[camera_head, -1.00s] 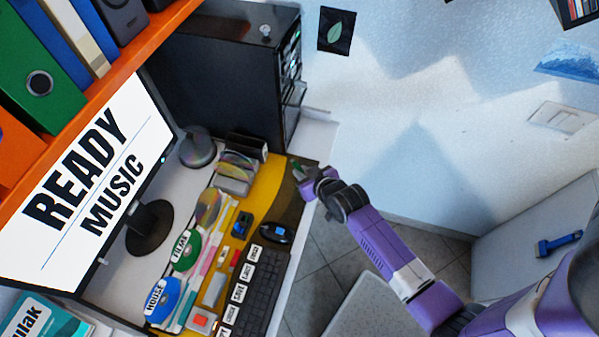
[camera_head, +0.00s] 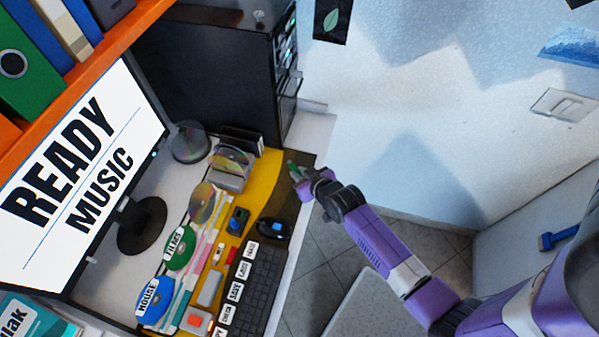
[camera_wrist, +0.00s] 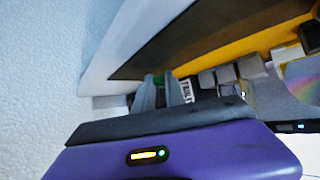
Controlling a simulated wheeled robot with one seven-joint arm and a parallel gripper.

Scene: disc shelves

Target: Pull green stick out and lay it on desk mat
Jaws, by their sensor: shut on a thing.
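A small green stick (camera_head: 292,167) shows at the tip of my gripper (camera_head: 299,173). My gripper is shut on it, near the right edge of the desk in the head view. In the wrist view the green stick (camera_wrist: 158,79) shows as a small patch between the two grey fingers of my gripper (camera_wrist: 160,88); most of it is hidden. The desk mat (camera_head: 268,182) is yellow with a dark part on its right, and my gripper is at its far right corner. I cannot tell the stick's height above the mat.
A black computer tower (camera_head: 225,85) stands behind the mat. A mouse (camera_head: 274,229), a keyboard (camera_head: 262,282) and a disc holder (camera_head: 232,168) are on the desk. Labelled discs lie to the left. The yellow strip between disc holder and mouse has some bare room.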

